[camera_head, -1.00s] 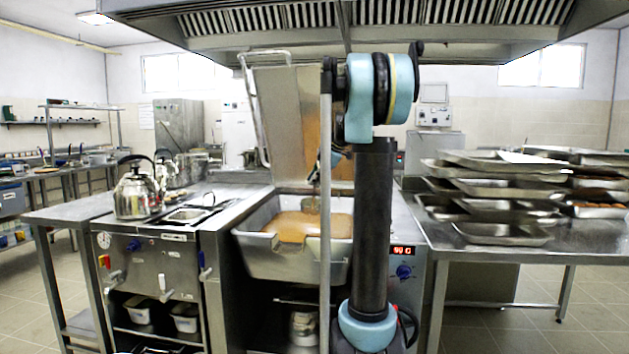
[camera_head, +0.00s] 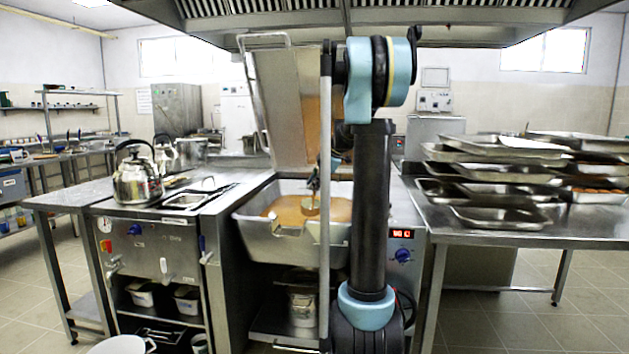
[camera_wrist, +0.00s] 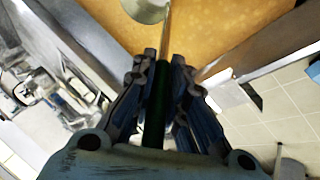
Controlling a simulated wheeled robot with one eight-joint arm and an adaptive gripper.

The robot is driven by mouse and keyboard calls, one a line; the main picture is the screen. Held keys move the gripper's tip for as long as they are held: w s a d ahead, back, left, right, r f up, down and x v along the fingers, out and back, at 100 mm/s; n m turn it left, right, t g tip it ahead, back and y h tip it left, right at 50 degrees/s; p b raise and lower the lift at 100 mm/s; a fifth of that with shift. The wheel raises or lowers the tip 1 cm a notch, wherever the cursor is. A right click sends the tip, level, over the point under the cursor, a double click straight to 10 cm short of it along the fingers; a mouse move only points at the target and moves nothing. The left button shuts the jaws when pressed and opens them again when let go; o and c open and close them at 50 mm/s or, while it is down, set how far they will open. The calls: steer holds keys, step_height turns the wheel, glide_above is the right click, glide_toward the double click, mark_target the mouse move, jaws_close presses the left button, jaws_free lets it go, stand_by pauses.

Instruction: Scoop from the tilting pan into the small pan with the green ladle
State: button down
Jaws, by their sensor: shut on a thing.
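The tilting pan (camera_head: 275,243) is a large steel trough holding an orange-brown food (camera_head: 340,210); its lid (camera_head: 280,110) stands raised behind. My gripper (camera_wrist: 163,70) is shut on the dark green handle of the ladle (camera_wrist: 157,110) in the wrist view. The ladle's metal bowl (camera_wrist: 147,10) is over the orange-brown food, partly cut off at the top edge. In the head view the ladle (camera_head: 310,208) hangs at the food's surface; I cannot tell how deep it is. My gripper is mostly hidden there behind my arm and a pole. I cannot tell which vessel is the small pan.
A steel kettle (camera_head: 137,183) stands on the left counter beside shallow wells (camera_head: 187,200). A light round pot (camera_head: 118,345) shows low at the left. Stacked trays (camera_head: 500,175) fill the right table. The extractor hood (camera_head: 350,25) is overhead.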

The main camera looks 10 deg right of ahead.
step_height(320, 180, down, 11)
stand_by(1.1)
steer(key=shift+w, duration=0.1)
stand_by(1.2)
steer(key=shift+w+r+m+g, duration=0.15)
steer(key=shift+w+r+g, duration=0.45)
steer(key=shift+w, duration=0.35)
steer(key=shift+w+r+m+g, duration=0.15)
steer(key=shift+w+r+g, duration=0.45)
steer(key=shift+w, duration=0.3)
steer(key=shift+w+r, duration=0.1)
steer(key=shift+r, duration=0.1)
step_height(320, 180, up, 20)
steer(key=shift+f, duration=0.2)
stand_by(0.7)
stand_by(1.0)
